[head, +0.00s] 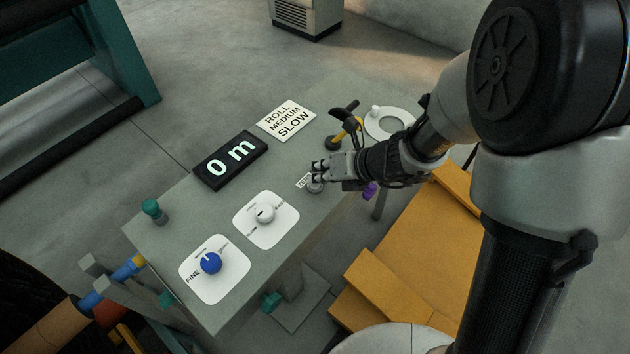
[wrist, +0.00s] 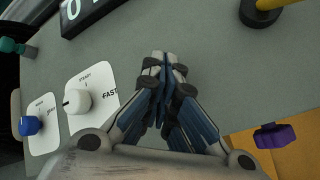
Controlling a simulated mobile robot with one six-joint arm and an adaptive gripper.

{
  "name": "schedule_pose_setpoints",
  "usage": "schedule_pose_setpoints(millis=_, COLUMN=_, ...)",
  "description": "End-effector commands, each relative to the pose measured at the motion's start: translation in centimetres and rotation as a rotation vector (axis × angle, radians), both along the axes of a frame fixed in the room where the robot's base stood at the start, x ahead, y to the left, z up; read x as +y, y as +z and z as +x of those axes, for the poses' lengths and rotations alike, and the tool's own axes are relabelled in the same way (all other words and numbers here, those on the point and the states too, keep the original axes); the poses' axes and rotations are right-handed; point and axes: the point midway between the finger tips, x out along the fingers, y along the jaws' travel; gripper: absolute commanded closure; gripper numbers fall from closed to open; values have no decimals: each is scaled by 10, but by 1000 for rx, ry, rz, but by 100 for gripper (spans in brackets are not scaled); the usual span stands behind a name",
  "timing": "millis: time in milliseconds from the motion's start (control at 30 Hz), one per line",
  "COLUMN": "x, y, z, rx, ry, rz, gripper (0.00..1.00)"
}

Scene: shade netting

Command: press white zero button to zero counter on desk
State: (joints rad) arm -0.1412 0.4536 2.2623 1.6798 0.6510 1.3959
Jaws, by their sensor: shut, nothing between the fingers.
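The counter (head: 231,160) is a black box on the desk (head: 180,218), and its lit display reads "0 m". In the head view, a small white label (head: 304,181) lies beside my fingertips. A small pale round button (head: 315,187) shows just under them, partly hidden. My gripper (head: 318,172) is shut and empty, with its fingers over the button; I cannot tell whether they touch it. In the wrist view, my closed fingertips (wrist: 162,62) point at the grey desk top and hide the button. The counter's corner (wrist: 85,15) shows at upper left.
A blue knob (head: 210,262) and a white knob (head: 265,214) sit on white plates left of my gripper. A sign (head: 287,120) reads "ROLL MEDIUM SLOW". A black and yellow lever (head: 346,128) stands close behind my gripper. A purple part (wrist: 274,135) is at the desk edge.

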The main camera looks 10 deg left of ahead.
Motion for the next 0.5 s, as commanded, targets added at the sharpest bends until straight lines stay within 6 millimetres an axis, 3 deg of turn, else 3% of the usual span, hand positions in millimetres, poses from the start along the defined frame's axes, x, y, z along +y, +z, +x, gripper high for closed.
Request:
schedule_pose_setpoints(millis=133, x=0, y=11, z=0, rx=0, ry=0, rz=0, gripper=100)
schedule_pose_setpoints(millis=500, x=0, y=12, z=0, rx=-1, ry=-1, rz=0, gripper=100)
